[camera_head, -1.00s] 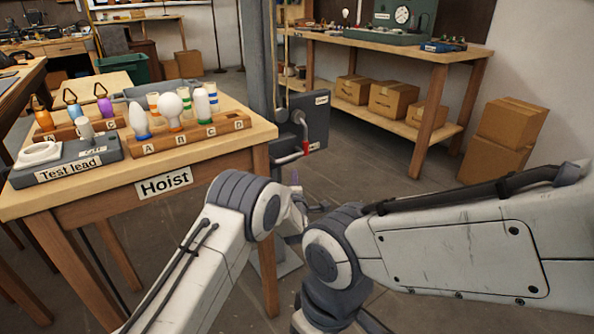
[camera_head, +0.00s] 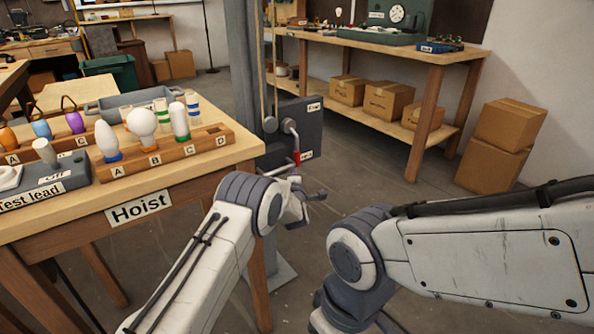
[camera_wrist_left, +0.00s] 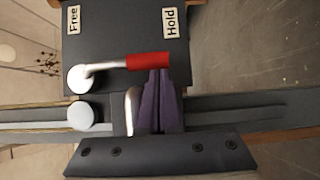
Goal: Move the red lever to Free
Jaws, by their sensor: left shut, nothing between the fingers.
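The lever has a pale metal arm and a red grip (camera_head: 297,158). It is on a dark box (camera_head: 309,126) on the hoist post, and its red end hangs down beside the lower label. In the left wrist view the red grip (camera_wrist_left: 148,61) points toward the Hold label (camera_wrist_left: 171,20), away from the Free label (camera_wrist_left: 74,18). My left gripper (camera_wrist_left: 158,76) is shut and empty, its purple fingers right at the red grip's edge; I cannot tell whether they touch. In the head view the left gripper (camera_head: 295,179) is just below the red grip.
The hoist bench (camera_head: 205,166) stands left of the post, with a wooden bulb rack (camera_head: 199,149) and a test lead box (camera_head: 75,180) on it. My right arm fills the lower right. Open floor and cardboard boxes (camera_head: 497,146) lie beyond at right.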

